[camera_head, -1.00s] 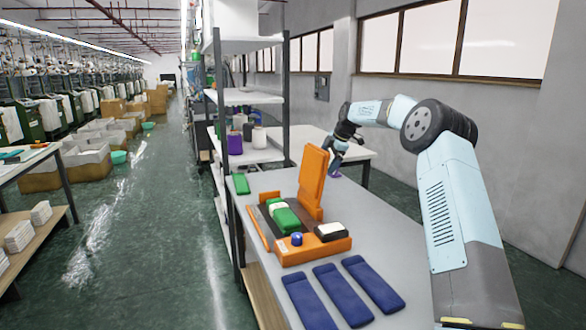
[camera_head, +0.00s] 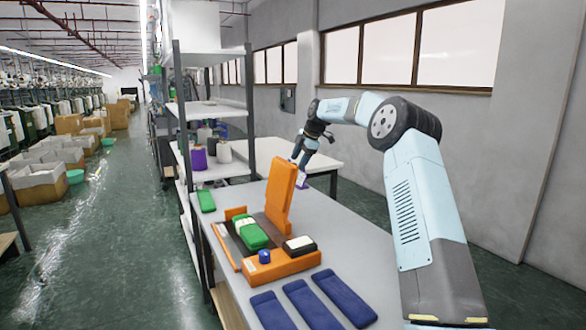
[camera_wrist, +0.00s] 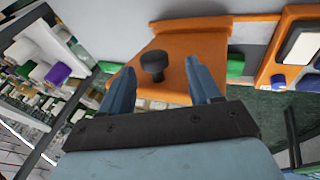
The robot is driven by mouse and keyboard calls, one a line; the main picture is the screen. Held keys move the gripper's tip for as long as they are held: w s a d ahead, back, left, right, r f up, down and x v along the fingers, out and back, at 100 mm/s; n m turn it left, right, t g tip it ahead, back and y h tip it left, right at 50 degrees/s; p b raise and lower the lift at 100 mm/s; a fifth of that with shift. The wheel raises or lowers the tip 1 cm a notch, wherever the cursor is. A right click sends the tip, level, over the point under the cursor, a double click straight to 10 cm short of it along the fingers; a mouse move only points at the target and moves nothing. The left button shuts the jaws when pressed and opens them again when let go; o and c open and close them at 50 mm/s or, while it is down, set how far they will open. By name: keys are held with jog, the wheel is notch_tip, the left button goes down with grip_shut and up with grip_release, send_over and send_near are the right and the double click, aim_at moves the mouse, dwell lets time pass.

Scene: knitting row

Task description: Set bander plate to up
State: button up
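The orange bander plate (camera_head: 281,196) stands nearly upright, tilted a little, at the back of the orange bander (camera_head: 287,268) on the grey table. A green bundle (camera_head: 251,234) lies in the bander, in front of the plate. My gripper (camera_head: 300,158) is behind and to the right of the plate's upper part. In the wrist view the orange plate (camera_wrist: 200,47) fills the upper middle, and a black knob (camera_wrist: 153,66) stands out from it. My gripper (camera_wrist: 175,75) is open there, with the knob showing between its fingers. I cannot tell whether they touch it.
A blue button (camera_head: 264,256) and a black-and-white box (camera_head: 299,244) sit on the bander. Several navy folded pieces (camera_head: 310,305) lie in front. A green block (camera_head: 206,201) lies at the table's left edge. A shelf rack (camera_head: 210,110) stands behind, left of a white table (camera_head: 330,158).

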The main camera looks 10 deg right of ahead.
jog(key=s+d+r, duration=0.3)
jog(key=s+r, duration=0.1)
jog(key=r, duration=0.3)
jog(key=shift+s, duration=0.4)
jog(key=shift+s+a+r, duration=0.1)
jog(key=shift+r, duration=0.05)
jog(key=s+a+r+m+h, duration=0.1)
jog(key=s+a+r+m, duration=0.15)
jog(key=s, duration=0.75)
jog(key=s+a+r+m+t+h, duration=0.15)
jog(key=s+m, duration=0.25)
jog(key=s, duration=0.6)
jog(key=s+a+r+m+g+h, duration=0.1)
jog(key=s+r+m, duration=0.25)
jog(key=s, duration=0.65)
jog(key=s+d+f+m, duration=0.1)
jog(key=s+f+m, duration=0.2)
jog(key=s, duration=0.6)
jog(key=s+d+f+m+t, duration=0.1)
jog(key=s+f+m, duration=0.3)
jog(key=s, duration=0.6)
jog(key=s+d+f+m, duration=0.3)
jog(key=s+m, duration=0.1)
jog(key=s, duration=0.6)
jog(key=shift+d+f+t, duration=0.25)
jog(key=shift+f+t, duration=0.1)
jog(key=shift+s+h, duration=0.1)
jog(key=shift+h, duration=0.15)
